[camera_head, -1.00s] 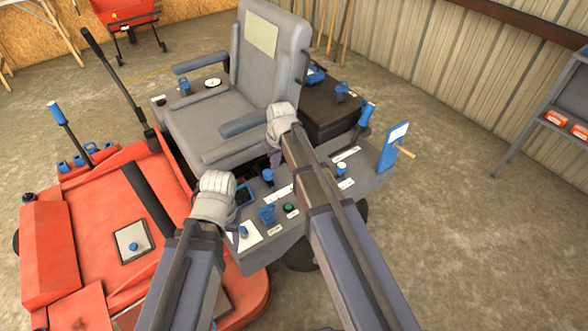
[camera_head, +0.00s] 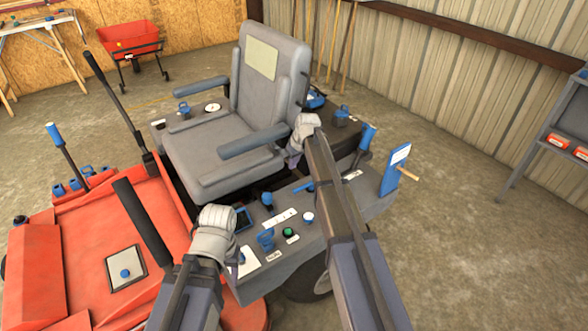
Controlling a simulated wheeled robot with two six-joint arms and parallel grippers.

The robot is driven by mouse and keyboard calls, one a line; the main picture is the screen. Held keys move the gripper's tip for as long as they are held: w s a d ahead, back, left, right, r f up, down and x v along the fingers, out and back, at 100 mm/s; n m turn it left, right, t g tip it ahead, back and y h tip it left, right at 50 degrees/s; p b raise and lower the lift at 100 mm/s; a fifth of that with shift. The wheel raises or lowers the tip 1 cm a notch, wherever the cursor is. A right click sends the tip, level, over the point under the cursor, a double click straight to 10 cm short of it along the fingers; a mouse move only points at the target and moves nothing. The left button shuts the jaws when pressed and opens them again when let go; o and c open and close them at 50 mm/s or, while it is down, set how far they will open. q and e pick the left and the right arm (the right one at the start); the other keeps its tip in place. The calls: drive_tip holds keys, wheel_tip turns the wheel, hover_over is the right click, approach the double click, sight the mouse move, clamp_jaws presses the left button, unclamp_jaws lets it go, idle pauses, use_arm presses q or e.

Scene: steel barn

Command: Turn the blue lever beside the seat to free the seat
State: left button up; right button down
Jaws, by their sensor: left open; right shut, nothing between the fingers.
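The grey seat (camera_head: 205,155) with armrests stands on the red mower, its back upright. On the grey side console right of the seat, a small flat blue lever (camera_head: 303,187) shows just left of my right forearm; part of it may be hidden by the arm. My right gripper (camera_head: 294,156) is shut and empty, beside the right end of the near armrest (camera_head: 252,140), above and behind that lever. I cannot tell whether it touches the armrest. My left gripper (camera_head: 215,222) is open, over the front left of the console; its fingers are mostly hidden by its hand.
The console also carries a blue knob (camera_head: 267,200), a blue clip-like handle (camera_head: 266,238), a green button (camera_head: 288,232) and a tall blue-handled lever (camera_head: 363,143). A blue panel (camera_head: 394,170) stands at its right end.

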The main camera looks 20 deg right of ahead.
drive_tip(key=b, duration=0.9)
hover_over(295, 195)
drive_tip(key=w+a, duration=0.1)
drive_tip(key=w, duration=0.3)
drive_tip(key=f, duration=0.9)
drive_tip(key=shift+w+a+f, duration=0.1)
drive_tip(key=shift+a, duration=0.1)
drive_tip(key=s, duration=0.1)
drive_tip(key=s+d, duration=0.1)
drive_tip(key=s, duration=0.1)
drive_tip(key=shift+s+p, duration=0.1)
drive_tip(key=shift+p, duration=0.2)
drive_tip(key=shift+s+d, duration=0.15)
drive_tip(key=shift+s, duration=0.15)
drive_tip(key=shift+s+n, duration=0.2)
drive_tip(key=shift+n, duration=0.2)
